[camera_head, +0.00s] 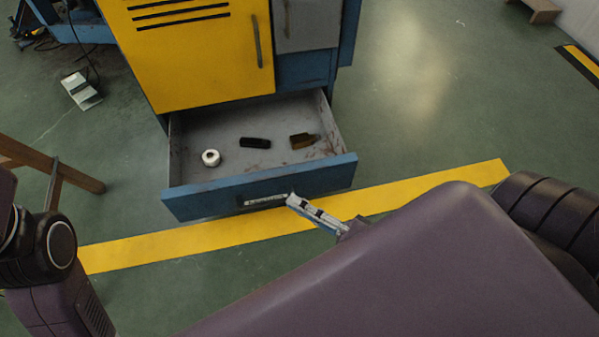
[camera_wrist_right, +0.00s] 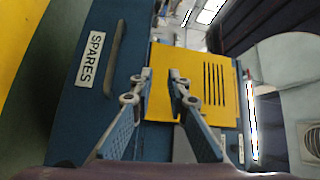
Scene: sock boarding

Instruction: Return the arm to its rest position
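My right gripper (camera_head: 296,201) is at the front of the open blue drawer (camera_head: 300,180), close to the right end of its label and handle area. In the right wrist view my right gripper (camera_wrist_right: 160,76) has its fingertips apart, with nothing between them. The drawer handle (camera_wrist_right: 115,58) and the SPARES label (camera_wrist_right: 90,60) are left of the fingers there. Whether a finger touches the drawer front I cannot tell. My left arm (camera_head: 50,255) shows at the left edge; its gripper is out of view.
The drawer holds a white roll (camera_head: 210,158), a black item (camera_head: 255,143) and a brown item (camera_head: 304,140). It projects from a cabinet with a yellow door (camera_head: 190,55). A wooden stand (camera_head: 45,165) is at the left. Green floor (camera_head: 430,110) is clear at the right.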

